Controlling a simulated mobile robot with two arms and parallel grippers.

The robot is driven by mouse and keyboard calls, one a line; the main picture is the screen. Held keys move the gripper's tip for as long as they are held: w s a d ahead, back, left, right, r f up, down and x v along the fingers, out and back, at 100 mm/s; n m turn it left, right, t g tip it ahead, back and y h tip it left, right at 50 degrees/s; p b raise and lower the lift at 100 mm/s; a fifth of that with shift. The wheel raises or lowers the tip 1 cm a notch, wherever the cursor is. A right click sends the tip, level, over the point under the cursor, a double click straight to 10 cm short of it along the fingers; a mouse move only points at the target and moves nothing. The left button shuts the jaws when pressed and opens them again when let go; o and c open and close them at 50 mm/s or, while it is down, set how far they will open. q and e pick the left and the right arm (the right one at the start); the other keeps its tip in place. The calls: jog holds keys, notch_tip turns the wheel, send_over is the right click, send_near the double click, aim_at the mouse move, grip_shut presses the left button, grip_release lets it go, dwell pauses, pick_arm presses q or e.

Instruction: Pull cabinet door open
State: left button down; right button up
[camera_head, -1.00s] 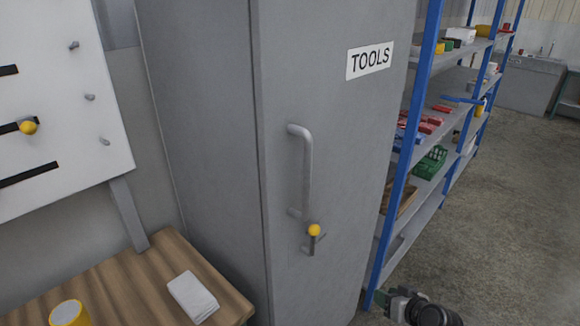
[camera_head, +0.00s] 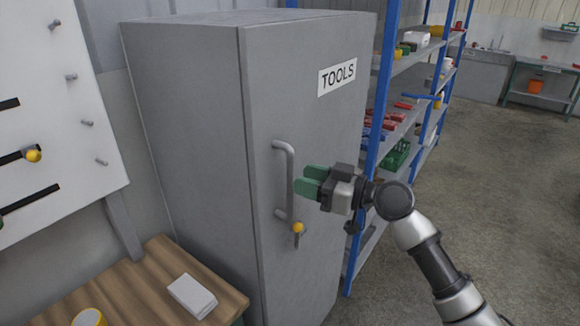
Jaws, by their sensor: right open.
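The tall grey cabinet's door (camera_head: 335,120) faces me and is shut, with a white TOOLS label (camera_head: 337,77) near its top. A vertical grey bar handle (camera_head: 290,165) is on the door's left side. A small latch with a yellow knob (camera_head: 298,228) is just below the handle. My right gripper (camera_head: 308,184) is open and empty, its green fingers pointing left, close to the handle's right side. I cannot tell whether a fingertip touches the bar. My left gripper is not in view.
Blue shelving (camera_head: 375,150) stands right of the cabinet. The floor at right is free.

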jog(key=p+x, duration=0.1)
jog(key=x, duration=0.3)
jog(key=shift+a, duration=0.1)
jog(key=shift+c, duration=0.4)
grip_shut()
